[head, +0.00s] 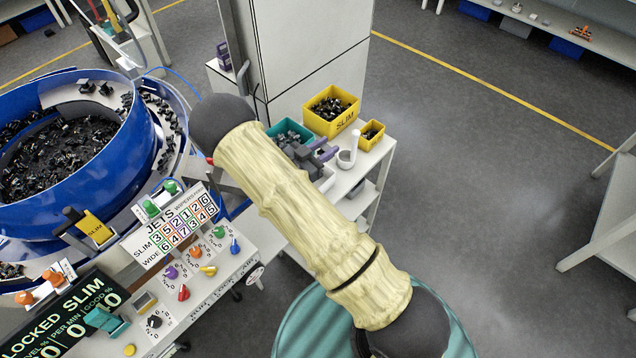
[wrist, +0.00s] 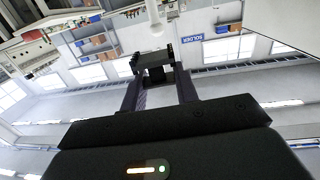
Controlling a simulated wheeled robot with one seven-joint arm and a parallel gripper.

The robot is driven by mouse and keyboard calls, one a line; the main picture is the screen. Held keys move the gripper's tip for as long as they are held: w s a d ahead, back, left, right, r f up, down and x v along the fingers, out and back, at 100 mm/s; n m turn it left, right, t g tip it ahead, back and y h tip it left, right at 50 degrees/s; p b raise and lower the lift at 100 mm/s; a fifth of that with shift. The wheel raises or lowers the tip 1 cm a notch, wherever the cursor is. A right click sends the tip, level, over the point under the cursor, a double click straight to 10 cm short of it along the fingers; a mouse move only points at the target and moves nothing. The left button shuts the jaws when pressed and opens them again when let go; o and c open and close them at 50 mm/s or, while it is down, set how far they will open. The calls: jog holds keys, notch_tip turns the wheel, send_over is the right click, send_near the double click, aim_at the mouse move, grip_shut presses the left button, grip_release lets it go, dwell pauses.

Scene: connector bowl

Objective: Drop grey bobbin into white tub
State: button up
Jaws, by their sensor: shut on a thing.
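My gripper (head: 326,150) is over the small white side table, its grey-purple fingers pointing right. In the wrist view its fingers (wrist: 158,72) are closed on a small dark grey piece (wrist: 157,75), which fits the grey bobbin; its shape is hard to make out. In the head view I cannot pick the bobbin out from the fingers. A white open container (head: 326,181), likely the white tub, stands on the table just below the gripper in the picture, partly hidden by my arm. The gripper appears above the table and apart from this container.
A yellow SLIM bin (head: 331,124) and a smaller yellow bin (head: 371,142) hold black parts. A teal bin (head: 284,129) is partly behind my gripper. A white cup with an upright stem (head: 346,159) stands close right of the fingers. A blue bowl feeder (head: 70,195) is at left.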

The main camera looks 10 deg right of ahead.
jog(key=shift+d+f+b, duration=0.1)
jog(key=shift+f+b, duration=0.3)
jog(key=shift+f, duration=0.3)
jog(key=shift+f+b, duration=1.3)
jog(key=shift+f, duration=1)
jog(key=o, duration=1.2)
jog(key=b+v, duration=0.4)
jog(key=v, duration=1.3)
jog(key=shift+s+a, duration=0.1)
jog(key=shift+a, duration=0.2)
